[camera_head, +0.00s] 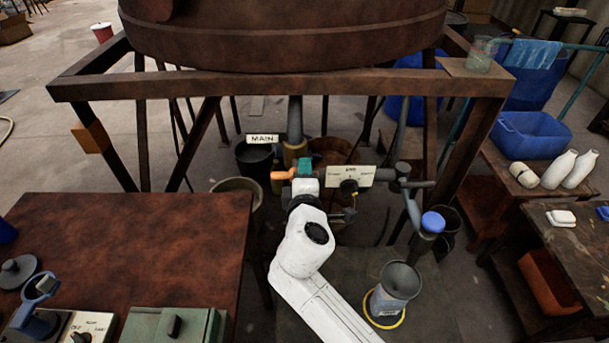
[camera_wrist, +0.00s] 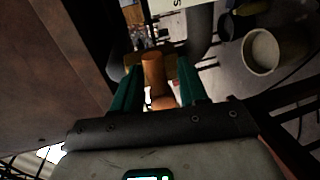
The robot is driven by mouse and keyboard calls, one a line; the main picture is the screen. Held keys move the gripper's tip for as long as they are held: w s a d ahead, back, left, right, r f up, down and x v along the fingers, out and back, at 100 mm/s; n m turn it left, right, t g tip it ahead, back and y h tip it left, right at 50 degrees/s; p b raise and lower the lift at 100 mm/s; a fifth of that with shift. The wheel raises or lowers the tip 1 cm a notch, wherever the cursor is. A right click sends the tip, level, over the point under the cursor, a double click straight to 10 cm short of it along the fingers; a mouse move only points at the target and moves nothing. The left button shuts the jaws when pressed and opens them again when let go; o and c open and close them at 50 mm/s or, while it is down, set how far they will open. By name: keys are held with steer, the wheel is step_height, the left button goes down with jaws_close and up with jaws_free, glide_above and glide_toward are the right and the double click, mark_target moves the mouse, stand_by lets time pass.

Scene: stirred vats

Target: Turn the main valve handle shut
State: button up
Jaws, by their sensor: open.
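The orange valve handle (camera_head: 282,175) juts left from the pipework under the vat, below and right of the MAIN sign (camera_head: 262,139). My gripper (camera_head: 303,167), with teal fingers, is right beside the handle's right end in the head view. In the wrist view the orange handle (camera_wrist: 153,75) lies between the two spread fingers of my gripper (camera_wrist: 161,82), nearer the left one. The fingers look open; I cannot tell whether either touches the handle. The valve body behind it is mostly hidden.
A dial plate (camera_head: 347,176) with a black knob sits just right of my gripper. The rusty vat frame (camera_head: 280,84) spans above. A brown table (camera_head: 130,245) stands left; a grey funnel on a container (camera_head: 398,283) stands right. A pale bucket (camera_wrist: 262,52) shows below.

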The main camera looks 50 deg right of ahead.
steer(key=v, duration=1)
steer(key=shift+s+a+b, duration=0.3)
steer(key=shift+b, duration=0.15)
steer(key=s+d+f+m+g+y, duration=0.25)
steer(key=s+f+m+g, duration=0.2)
steer(key=f, duration=0.25)
steer(key=s+a+f+m+g+y, duration=0.2)
steer(key=s+f+y, duration=0.2)
steer(key=s+f, duration=0.2)
steer(key=s+a+f+m+g+y, duration=0.2)
steer(key=s+f, duration=0.4)
steer(key=s, duration=0.3)
steer(key=shift+s+a+f+m+g+y, duration=0.25)
steer(key=shift+a+f+m+g+y, duration=0.25)
steer(key=shift+g+y, duration=0.55)
steer(key=shift+r, duration=0.1)
